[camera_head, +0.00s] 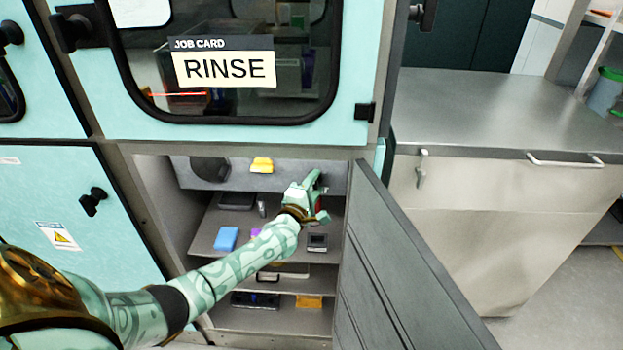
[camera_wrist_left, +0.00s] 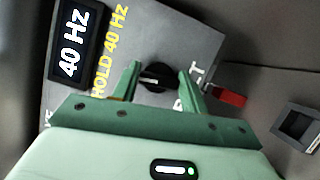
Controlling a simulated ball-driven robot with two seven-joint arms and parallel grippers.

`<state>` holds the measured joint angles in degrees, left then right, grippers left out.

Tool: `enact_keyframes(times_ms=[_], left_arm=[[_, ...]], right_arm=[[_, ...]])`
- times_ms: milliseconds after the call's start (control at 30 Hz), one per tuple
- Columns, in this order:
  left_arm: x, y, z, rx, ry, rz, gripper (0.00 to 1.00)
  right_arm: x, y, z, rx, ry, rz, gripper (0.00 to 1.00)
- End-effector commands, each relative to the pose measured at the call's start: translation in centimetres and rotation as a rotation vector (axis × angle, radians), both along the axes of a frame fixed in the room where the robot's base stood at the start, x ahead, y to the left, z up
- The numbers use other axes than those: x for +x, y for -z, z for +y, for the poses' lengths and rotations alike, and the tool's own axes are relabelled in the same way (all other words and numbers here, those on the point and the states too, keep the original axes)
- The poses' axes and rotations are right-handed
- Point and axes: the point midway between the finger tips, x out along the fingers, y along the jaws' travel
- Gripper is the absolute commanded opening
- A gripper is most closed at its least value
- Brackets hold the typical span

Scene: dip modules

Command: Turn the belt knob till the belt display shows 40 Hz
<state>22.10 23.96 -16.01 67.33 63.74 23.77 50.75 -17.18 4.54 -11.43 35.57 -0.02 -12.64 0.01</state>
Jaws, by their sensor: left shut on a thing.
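The belt knob (camera_wrist_left: 156,76) is black and round with a pale pointer mark, on a grey panel. In the left wrist view it sits between the two green fingers of my left gripper (camera_wrist_left: 165,82), which is shut on it. The belt display (camera_wrist_left: 72,42) beside it reads 40 Hz in white on black. Yellow lettering next to it reads HOLD 40 Hz (camera_wrist_left: 108,55). In the head view my left gripper (camera_head: 318,190) reaches into the open cabinet, and its hand hides the knob there. My right gripper is not in view.
The open cabinet door (camera_head: 400,270) stands right of my arm. Shelves below hold a blue block (camera_head: 226,239) and other small items. A RINSE job card (camera_head: 223,70) is on the window above.

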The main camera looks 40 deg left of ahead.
Motion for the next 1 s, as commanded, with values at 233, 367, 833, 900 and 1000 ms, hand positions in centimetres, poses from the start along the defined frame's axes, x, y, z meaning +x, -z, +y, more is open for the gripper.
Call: enact_keyframes(times_ms=[233, 367, 833, 900, 1000], left_arm=[[0.0, -0.1, -0.2, 0.093, 0.003, 0.060, 0.21], [-0.1, 0.1, -0.2, 0.118, 0.004, 0.076, 0.21], [-0.1, 0.3, -0.2, 0.133, 0.004, 0.086, 0.21], [-0.1, 0.3, -0.2, 0.132, 0.004, 0.086, 0.52], [-0.1, 0.3, -0.1, 0.133, 0.002, 0.085, 0.66]], right_arm=[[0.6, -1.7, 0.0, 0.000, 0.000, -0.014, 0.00], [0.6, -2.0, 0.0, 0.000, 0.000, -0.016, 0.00], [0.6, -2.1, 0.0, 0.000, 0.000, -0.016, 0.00], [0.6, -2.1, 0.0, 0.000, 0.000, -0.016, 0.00], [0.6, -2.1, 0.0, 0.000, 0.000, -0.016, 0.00]])
